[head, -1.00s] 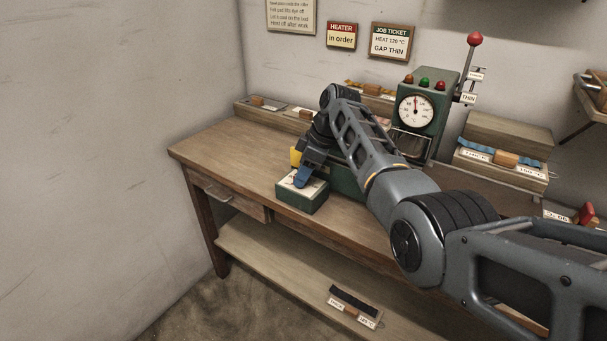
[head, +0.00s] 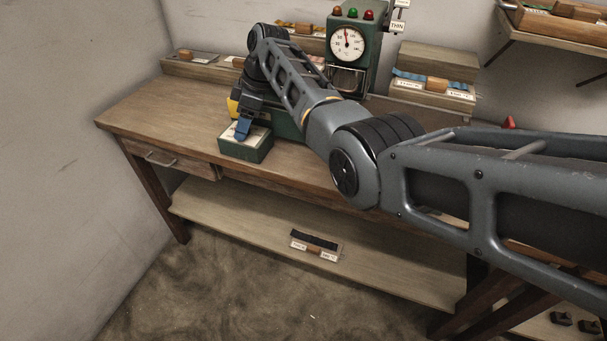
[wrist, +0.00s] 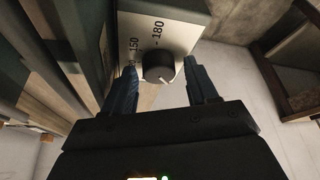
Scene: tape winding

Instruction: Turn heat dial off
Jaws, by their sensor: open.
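The heat dial (wrist: 158,68) is a dark round knob on a pale scale plate with 150 and 180 printed on it, seen in the wrist view. In the head view its green box (head: 245,149) stands on the bench near the front edge. My gripper (wrist: 165,92) is open, with one blue finger on each side of the knob in the picture. I cannot tell whether the fingers touch it. In the head view the gripper (head: 243,128) is over the box and hides the knob.
The green machine (head: 352,50) with a white round gauge (head: 347,43) and coloured lamps stands behind my arm. A wooden rack (head: 433,75) stands to its right. The bench top (head: 160,105) is clear to the left of the box.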

